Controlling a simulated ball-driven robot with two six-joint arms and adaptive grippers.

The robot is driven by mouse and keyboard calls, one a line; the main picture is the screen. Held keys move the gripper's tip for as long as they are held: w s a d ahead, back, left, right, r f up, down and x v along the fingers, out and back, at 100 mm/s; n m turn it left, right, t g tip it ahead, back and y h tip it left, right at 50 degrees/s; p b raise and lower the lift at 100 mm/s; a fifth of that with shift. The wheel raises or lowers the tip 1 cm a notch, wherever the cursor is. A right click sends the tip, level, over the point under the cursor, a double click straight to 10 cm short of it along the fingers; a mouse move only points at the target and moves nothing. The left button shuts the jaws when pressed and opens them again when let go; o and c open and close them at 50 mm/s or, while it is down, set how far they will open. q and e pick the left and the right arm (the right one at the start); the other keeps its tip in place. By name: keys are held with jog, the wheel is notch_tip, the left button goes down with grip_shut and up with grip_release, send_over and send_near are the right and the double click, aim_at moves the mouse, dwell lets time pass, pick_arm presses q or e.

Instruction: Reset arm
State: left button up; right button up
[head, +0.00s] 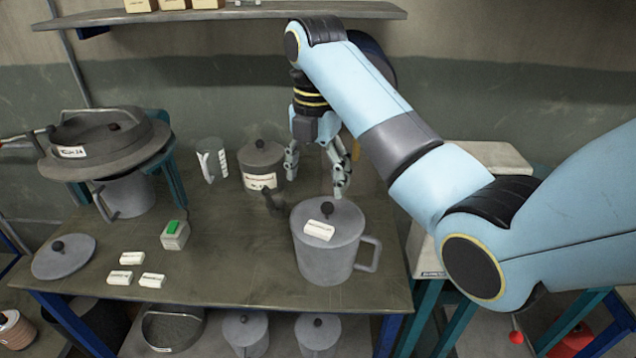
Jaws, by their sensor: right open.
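My right arm comes in from the right. Its gripper (318,178) points down above the back right of the table, with its fingers spread apart and nothing seen between them. The fingers show just behind a lidded grey pot (325,258) that has a side handle and a white block on its lid. I cannot tell whether a finger touches the pot. A second lidded pot (262,168) with a paper label stands left of the gripper. My left gripper is not in view.
The table (225,275) has clear room in its middle. A loose lid (63,257), several small white blocks (131,258) and a box with a green top (174,236) lie at left. A large lidded pan (105,140) stands back left; a shelf (230,14) hangs above.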

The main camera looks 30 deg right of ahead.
jog(key=s+f+m+t, duration=0.1)
jog(key=s+f+m, duration=0.5)
jog(key=s+m, duration=0.55)
jog(key=s+r+m+t, duration=0.3)
jog(key=s+r+m, duration=0.1)
jog(key=s+m, duration=0.95)
jog(key=s+d+f+n+g+b, duration=0.2)
jog(key=f+b, duration=1.1)
jog(key=f, duration=2.7)
pick_arm(q)
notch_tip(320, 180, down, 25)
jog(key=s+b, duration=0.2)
jog(key=b, duration=0.9)
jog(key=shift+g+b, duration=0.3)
pick_arm(e)
jog(key=s+f, duration=1)
jog(key=f, duration=0.3)
jog(key=s+d+f+m+g, duration=0.1)
jog(key=s+f, duration=0.8)
jog(key=f, duration=0.5)
jog(key=shift+s+f+h, duration=0.25)
jog(key=shift+s+h, duration=0.15)
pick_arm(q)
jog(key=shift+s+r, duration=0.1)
pick_arm(e)
jog(key=shift+d, duration=0.1)
